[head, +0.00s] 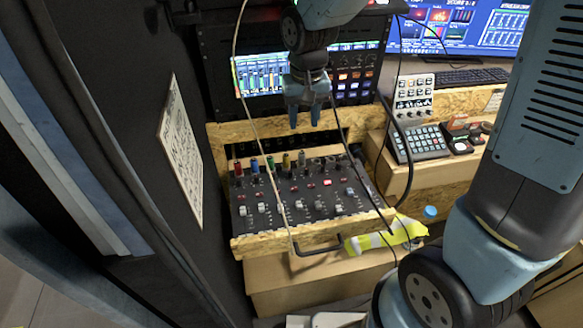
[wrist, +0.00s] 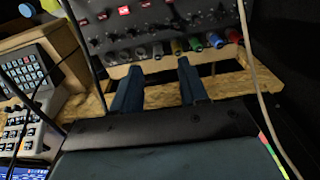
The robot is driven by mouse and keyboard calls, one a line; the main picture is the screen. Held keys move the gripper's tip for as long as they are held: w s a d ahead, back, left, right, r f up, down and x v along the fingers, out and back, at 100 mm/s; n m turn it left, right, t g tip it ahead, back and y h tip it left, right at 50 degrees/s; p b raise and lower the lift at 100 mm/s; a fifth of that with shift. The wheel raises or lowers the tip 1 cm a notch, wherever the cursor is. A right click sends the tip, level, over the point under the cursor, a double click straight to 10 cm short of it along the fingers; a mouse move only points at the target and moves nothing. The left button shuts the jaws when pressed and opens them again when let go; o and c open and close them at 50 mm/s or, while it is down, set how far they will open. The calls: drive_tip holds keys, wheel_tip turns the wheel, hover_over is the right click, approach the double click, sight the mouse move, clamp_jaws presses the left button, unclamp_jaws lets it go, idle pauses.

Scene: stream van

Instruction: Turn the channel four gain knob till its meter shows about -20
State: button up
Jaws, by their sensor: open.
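The black mixer (head: 330,205) lies in a chipboard frame, with small knobs, red buttons and pale faders. My gripper (head: 305,124) is open and empty, fingers down, above the mixer's far edge. In the wrist view its fingertips (wrist: 157,66) are apart from the cylinders.
A pale cable (head: 239,100) and dark cables hang in front of the rack and mixer. A button pad (head: 420,143) and a white control box (head: 413,97) stand right. A yellow-green bundle (head: 385,237) lies at the front right corner. A dark wall is close on the left.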

sight(291, 170)
drive_tip(key=shift+g, duration=0.3)
drive_tip(key=a+f, duration=0.1)
drive_tip(key=f, duration=0.4)
drive_tip(key=a+f, duration=0.1)
drive_tip(key=f, duration=0.5)
drive_tip(key=a+f, duration=0.1)
drive_tip(key=f, duration=0.5)
drive_tip(key=shift+s+a+f, duration=0.1)
drive_tip(key=shift+c, duration=0.3)
clamp_jaws()
drive_tip(key=shift+d, duration=0.2)
drive_tip(key=shift+a, duration=0.15)
